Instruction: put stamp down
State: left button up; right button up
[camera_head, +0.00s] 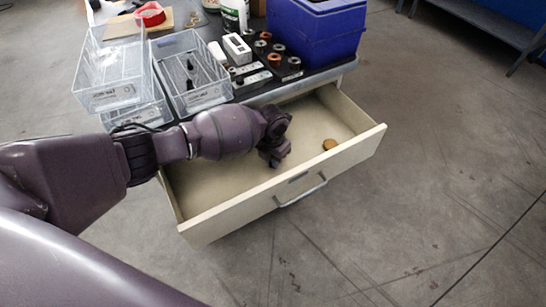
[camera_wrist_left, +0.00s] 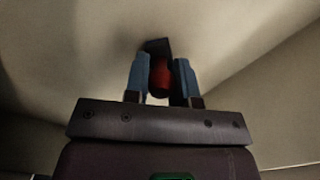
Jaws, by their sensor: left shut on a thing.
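My left gripper (camera_head: 275,154) reaches down into the open cream drawer (camera_head: 232,219). In the left wrist view its two blue-grey fingers (camera_wrist_left: 160,82) are closed on the stamp (camera_wrist_left: 160,76). The stamp has a red rounded handle and a dark block at its far end. The block points toward the pale drawer surface, and I cannot tell whether it touches it. In the head view the stamp cannot be made out from the dark gripper. My right gripper is in neither view.
A small round orange-brown piece (camera_head: 329,144) lies in the drawer, right of my left gripper. Clear bins (camera_head: 110,95), a blue box (camera_head: 318,32) and several small metal parts stand on the bench top behind. The drawer floor around the gripper is mostly bare.

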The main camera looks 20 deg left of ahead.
pick_arm(q)
jog(key=shift+f, duration=0.25)
jog(key=o, duration=0.8)
jog(key=shift+r, duration=0.5)
notch_tip(320, 180, up, 10)
jog(key=p, duration=0.2)
jog(key=shift+r+p, duration=0.15)
jog(key=shift+p, duration=0.25)
jog(key=shift+r, duration=0.6)
